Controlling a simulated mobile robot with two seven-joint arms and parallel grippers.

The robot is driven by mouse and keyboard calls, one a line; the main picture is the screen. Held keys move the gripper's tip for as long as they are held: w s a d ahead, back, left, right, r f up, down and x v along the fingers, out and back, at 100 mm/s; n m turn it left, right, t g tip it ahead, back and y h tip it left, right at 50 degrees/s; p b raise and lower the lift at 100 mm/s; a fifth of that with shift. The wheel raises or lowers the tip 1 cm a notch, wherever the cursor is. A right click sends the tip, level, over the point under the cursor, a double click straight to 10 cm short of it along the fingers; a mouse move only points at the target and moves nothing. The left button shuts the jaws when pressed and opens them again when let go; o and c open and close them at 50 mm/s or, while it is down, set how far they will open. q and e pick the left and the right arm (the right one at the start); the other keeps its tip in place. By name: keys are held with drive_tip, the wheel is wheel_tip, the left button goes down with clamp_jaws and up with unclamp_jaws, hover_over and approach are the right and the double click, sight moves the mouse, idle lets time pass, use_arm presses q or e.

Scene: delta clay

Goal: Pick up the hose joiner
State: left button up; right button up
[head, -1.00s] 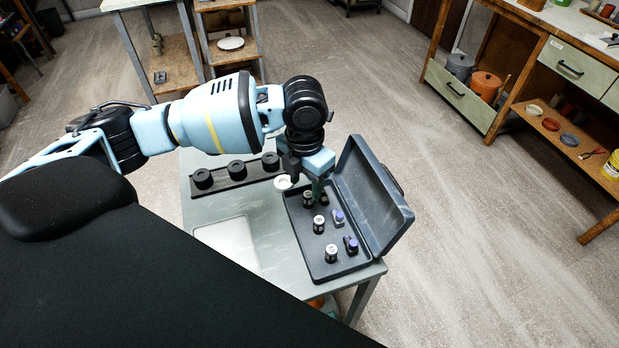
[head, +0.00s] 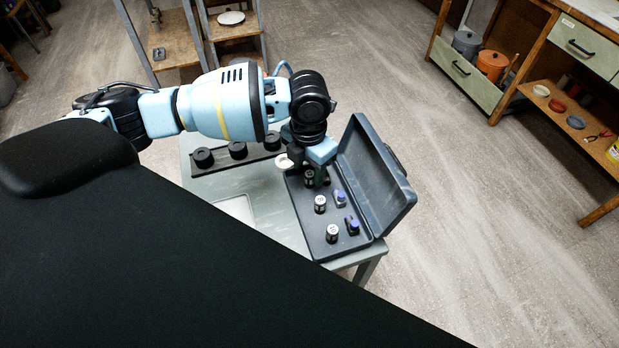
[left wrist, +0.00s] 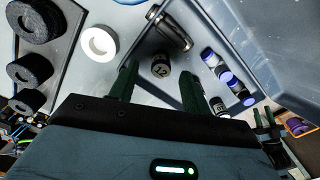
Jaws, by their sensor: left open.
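An open dark case (head: 312,245) lies on the grey table and holds several small parts. My left gripper (head: 318,180) is over the back end of the case, pointing down. In the left wrist view its fingers (left wrist: 158,80) are apart, with a dark cylinder with a pale numbered end (left wrist: 160,68) seen between them; I cannot tell whether they touch it. A metallic, tube-like piece (left wrist: 170,28) lies just beyond the fingers and may be the hose joiner, but I cannot tell for sure.
The case's raised lid (head: 375,190) stands close on the right of the gripper. A white ring (left wrist: 99,42) and a black rack with round pieces (head: 238,150) are on the left. More numbered cylinders (head: 332,233) and purple-ended parts (head: 352,225) fill the front of the case.

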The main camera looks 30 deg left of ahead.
sight(309, 175)
use_arm(q)
wheel_tip(309, 175, down, 3)
drive_tip(key=shift+w+f, duration=0.1)
clamp_jaws()
wheel_tip(309, 175, up, 10)
drive_tip(key=shift+r, duration=0.1)
idle(0.8)
